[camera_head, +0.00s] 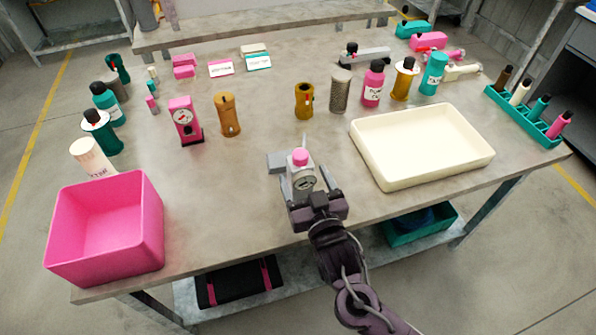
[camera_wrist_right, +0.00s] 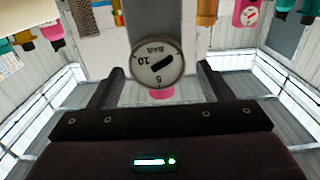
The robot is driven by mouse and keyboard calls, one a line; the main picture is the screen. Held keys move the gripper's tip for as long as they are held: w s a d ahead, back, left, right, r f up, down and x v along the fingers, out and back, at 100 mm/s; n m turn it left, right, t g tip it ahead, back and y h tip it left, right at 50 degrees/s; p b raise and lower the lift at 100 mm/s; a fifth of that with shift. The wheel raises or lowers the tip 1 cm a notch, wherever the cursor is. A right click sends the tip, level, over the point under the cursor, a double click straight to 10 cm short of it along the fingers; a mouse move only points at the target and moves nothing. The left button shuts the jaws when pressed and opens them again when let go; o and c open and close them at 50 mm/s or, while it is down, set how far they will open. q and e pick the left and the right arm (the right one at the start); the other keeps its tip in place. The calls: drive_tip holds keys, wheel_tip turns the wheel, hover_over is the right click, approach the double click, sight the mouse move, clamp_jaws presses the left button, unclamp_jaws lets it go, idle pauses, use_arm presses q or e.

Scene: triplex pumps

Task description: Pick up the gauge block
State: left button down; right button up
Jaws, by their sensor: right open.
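The gauge block is a grey block with a round white dial (camera_head: 303,181) and a pink cap on top. It stands on the table near the front middle, with a grey part sticking out to its left. In the right wrist view its dial (camera_wrist_right: 157,62), marked BAR, appears upside down and close. My right gripper (camera_head: 306,187) is open at the block's near side. In the wrist view its two dark fingers (camera_wrist_right: 158,80) lie to either side of the dial; contact is not clear. My left gripper is not in view.
A pink bin (camera_head: 105,228) stands at the front left and a cream tray (camera_head: 421,178) at the right. Several bottles and a pink gauge unit (camera_head: 184,122) stand farther back. A teal rack (camera_head: 528,116) holds small bottles at the right edge. The table left of the block is clear.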

sight(303, 171)
drive_tip(key=w, duration=0.2)
drive_tip(key=w+a+r+p, duration=0.1)
drive_tip(key=shift+x, duration=1.15)
drive_tip(key=shift+w+f, duration=0.2)
drive_tip(key=shift+w, duration=0.05)
drive_tip(key=shift+c, duration=0.6)
drive_tip(key=c, duration=1)
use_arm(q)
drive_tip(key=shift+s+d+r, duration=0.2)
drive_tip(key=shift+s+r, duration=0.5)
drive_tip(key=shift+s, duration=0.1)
use_arm(e)
drive_tip(key=shift+r, duration=0.1)
clamp_jaws()
